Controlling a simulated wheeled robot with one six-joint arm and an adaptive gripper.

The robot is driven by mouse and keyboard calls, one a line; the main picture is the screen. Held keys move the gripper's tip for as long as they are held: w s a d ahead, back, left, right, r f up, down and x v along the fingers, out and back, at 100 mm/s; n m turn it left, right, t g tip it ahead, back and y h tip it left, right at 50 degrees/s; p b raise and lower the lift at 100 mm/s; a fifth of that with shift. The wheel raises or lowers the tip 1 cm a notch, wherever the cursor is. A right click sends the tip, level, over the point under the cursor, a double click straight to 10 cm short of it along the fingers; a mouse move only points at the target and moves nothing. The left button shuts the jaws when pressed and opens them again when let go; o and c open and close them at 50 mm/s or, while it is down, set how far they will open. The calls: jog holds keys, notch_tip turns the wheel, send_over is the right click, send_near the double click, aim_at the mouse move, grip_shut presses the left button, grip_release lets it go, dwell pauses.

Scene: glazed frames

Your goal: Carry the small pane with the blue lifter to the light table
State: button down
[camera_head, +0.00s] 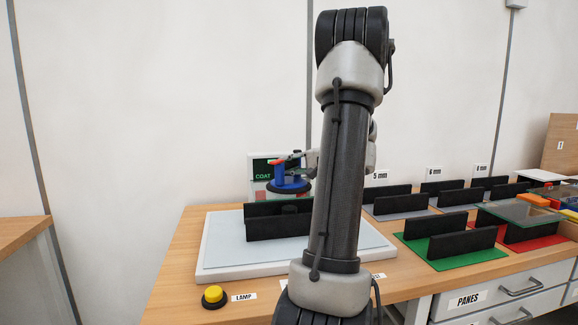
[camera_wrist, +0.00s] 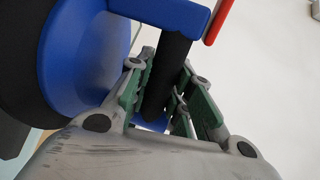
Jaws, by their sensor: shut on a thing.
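The blue lifter (camera_head: 279,174) is above the light table (camera_head: 222,262) in the head view, with its round cup facing down. My gripper (camera_wrist: 165,90) is shut on the lifter's black handle (camera_wrist: 172,62), with green finger pads on both sides. In the wrist view the blue cup (camera_wrist: 85,55) fills the left and a red lever (camera_wrist: 218,18) is at the top. My arm hides part of my gripper in the head view. No small pane can be made out clearly under the cup. Two black rests (camera_head: 270,230) stand on the light table below the lifter.
A COAT display (camera_head: 262,166) stands behind the lifter. A yellow lamp button (camera_head: 213,294) is at the front left. To the right are a grey mat with black rests (camera_head: 392,190), a green mat (camera_head: 437,262) and a glass pane (camera_head: 515,211) on rests over a red mat.

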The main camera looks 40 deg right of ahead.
aim_at(290, 179)
jog(key=shift+f, duration=2.6)
jog(key=shift+f, duration=0.65)
jog(key=c, duration=1.3)
grip_release()
jog(key=shift+o, duration=0.6)
jog(key=shift+s+f, duration=0.1)
jog(key=shift+f, duration=0.05)
jog(key=v, duration=1.2)
